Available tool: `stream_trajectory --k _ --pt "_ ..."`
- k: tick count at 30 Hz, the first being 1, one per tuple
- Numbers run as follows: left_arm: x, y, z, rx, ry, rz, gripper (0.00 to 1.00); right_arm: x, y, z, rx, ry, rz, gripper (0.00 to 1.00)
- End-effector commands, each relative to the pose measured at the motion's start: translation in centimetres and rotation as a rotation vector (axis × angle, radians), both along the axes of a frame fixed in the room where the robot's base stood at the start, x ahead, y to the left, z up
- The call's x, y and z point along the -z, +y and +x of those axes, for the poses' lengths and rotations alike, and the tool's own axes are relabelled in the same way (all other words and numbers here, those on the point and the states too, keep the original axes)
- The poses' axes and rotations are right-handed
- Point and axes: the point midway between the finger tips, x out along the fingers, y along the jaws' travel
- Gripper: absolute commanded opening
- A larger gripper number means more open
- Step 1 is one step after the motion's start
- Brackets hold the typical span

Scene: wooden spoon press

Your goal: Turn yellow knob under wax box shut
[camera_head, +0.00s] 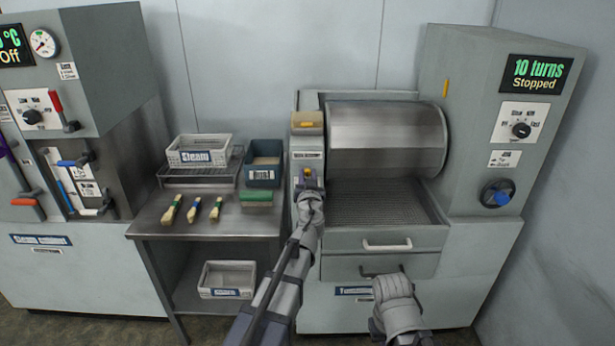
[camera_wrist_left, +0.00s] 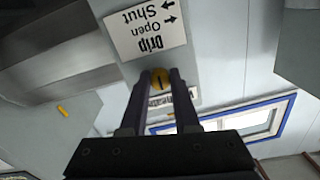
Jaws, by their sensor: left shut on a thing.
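The yellow knob (camera_wrist_left: 161,84) shows in the left wrist view between the two fingers of my left gripper (camera_wrist_left: 160,80), which is shut on it. A dark mark runs across the knob's face. A white label (camera_wrist_left: 146,28) reading "Drip Open Shut" with arrows is on the panel beside the knob and looks upside down. In the head view my left gripper (camera_head: 309,190) reaches the narrow panel under the yellow wax box (camera_head: 307,122), and the knob is mostly hidden there. My right gripper (camera_head: 395,285) is low, in front of the lower drawer; its fingers are not clear.
A metal drum (camera_head: 385,138) stands right of the wax box, above a mesh tray (camera_head: 383,207). A steel table (camera_head: 228,218) at left holds several spoons or brushes, a white bin (camera_head: 199,149) and a dark bin (camera_head: 263,172). A display (camera_head: 537,77) reads "10 turns Stopped".

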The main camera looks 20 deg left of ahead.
Motion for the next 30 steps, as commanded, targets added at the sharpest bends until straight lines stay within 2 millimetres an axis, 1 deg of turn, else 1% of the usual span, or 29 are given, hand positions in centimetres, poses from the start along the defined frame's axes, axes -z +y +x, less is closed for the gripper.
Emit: stream_trajectory --k 8,30 --pt "0.04 0.05 -0.03 -0.001 0.049 0.171 0.00 0.16 0.00 0.00 0.000 0.000 0.000 0.00" --pt "0.00 0.12 -0.05 -0.001 0.244 0.846 0.00 0.52 0.00 0.00 0.000 0.000 0.000 0.00"
